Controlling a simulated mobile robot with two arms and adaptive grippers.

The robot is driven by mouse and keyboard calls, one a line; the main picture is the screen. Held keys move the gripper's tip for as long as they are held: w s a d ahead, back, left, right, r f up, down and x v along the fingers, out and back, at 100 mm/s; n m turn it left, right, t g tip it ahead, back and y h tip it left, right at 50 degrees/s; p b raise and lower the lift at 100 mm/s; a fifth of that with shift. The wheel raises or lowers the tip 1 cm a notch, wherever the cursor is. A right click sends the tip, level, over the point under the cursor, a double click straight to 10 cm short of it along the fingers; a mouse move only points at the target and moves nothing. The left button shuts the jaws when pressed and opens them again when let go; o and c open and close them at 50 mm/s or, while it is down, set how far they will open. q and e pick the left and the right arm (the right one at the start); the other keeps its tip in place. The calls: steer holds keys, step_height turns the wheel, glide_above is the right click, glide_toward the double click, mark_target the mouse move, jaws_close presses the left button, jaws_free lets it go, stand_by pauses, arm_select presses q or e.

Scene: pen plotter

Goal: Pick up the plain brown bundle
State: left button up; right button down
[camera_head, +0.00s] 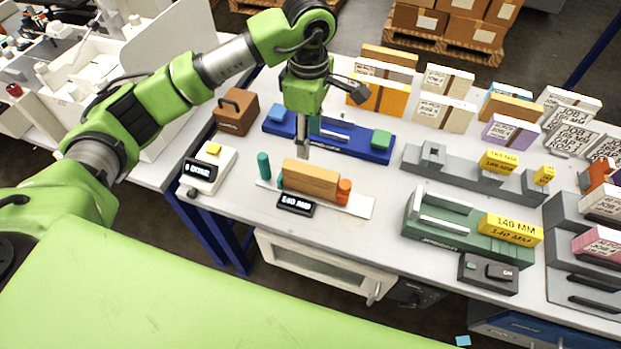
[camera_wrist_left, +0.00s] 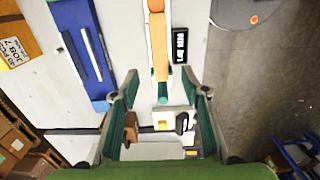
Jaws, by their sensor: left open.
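A plain brown bundle (camera_head: 310,180) lies lengthwise on a white measuring strip (camera_head: 358,206), with a small orange-red piece (camera_head: 344,188) at its right end. The bundle also shows in the left wrist view (camera_wrist_left: 158,45), running up from between the fingers. My left gripper (camera_head: 304,150) points down just above and behind the bundle, apart from it. My right gripper is not in view.
A black display (camera_head: 295,204) reading about 140 mm sits in front of the bundle. A blue fixture (camera_head: 340,146) stands behind it, and a brown box (camera_head: 236,112) and a white device (camera_head: 208,170) to the left. Grey and green fixtures (camera_head: 440,240) with labelled bundles fill the right side.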

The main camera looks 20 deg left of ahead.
mark_target(310, 170)
arm_select(q)
step_height(310, 170, down, 8)
steer(key=shift+r+p, duration=0.1)
steer(key=shift+p, duration=0.85)
step_height(310, 170, down, 4)
steer(key=shift+d+f+p, duration=0.1)
steer(key=shift+d+p, duration=0.05)
steer(key=shift+p, duration=1)
steer(key=shift+f, duration=0.65)
steer(key=shift+w, duration=0.1)
jaws_close()
